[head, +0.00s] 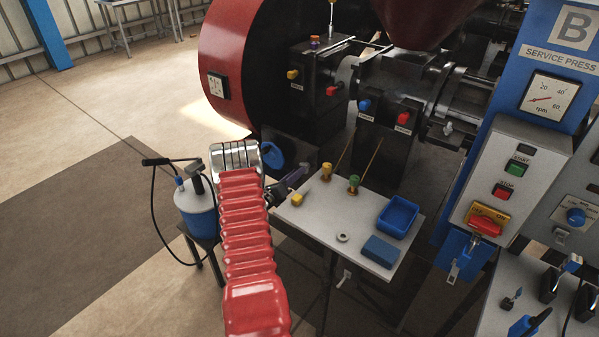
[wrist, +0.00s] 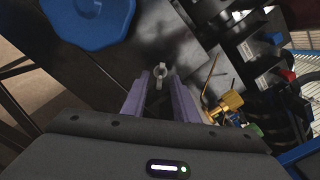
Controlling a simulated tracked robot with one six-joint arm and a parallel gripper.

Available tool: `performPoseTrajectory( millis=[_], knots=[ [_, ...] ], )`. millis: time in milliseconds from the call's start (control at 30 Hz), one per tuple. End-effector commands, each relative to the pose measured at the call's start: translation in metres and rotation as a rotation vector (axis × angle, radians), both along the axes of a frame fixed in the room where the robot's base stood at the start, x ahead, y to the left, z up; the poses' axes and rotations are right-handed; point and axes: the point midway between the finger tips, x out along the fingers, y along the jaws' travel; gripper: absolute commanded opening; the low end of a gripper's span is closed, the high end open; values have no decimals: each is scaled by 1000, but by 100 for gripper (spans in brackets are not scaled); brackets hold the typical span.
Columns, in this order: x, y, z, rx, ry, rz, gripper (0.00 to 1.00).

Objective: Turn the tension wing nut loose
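A small grey metal piece that looks like the tension wing nut (wrist: 160,72) shows in the wrist view, upright in the picture against a dark panel. My gripper (wrist: 160,84) has its two purple fingers on either side of it, with a narrow dark gap between them. The fingers look open, and I see no clear contact with the nut. In the head view my gripper (head: 293,180) reaches beyond the red sleeve of my arm, beside the press's lower left side. The wing nut cannot be made out there.
A blue handwheel (head: 272,155) sits just above my gripper; it also shows in the wrist view (wrist: 92,20). A small table (head: 326,222) to the right holds brass fittings, a blue tray (head: 398,216) and a blue block (head: 381,251). A blue canister (head: 197,212) stands left.

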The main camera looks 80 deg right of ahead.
Motion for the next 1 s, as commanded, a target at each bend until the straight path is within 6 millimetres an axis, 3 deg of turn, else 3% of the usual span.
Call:
performPoseTrajectory(
  millis=[200,567,933,1000],
  knots=[
    [-9,-21,0,0,-1,-1,27],
    [-10,-24,0,1,0,1,27],
    [-10,-24,0,1,-1,2,1],
    [-9,-24,0,1,-1,2,0]
  ],
)
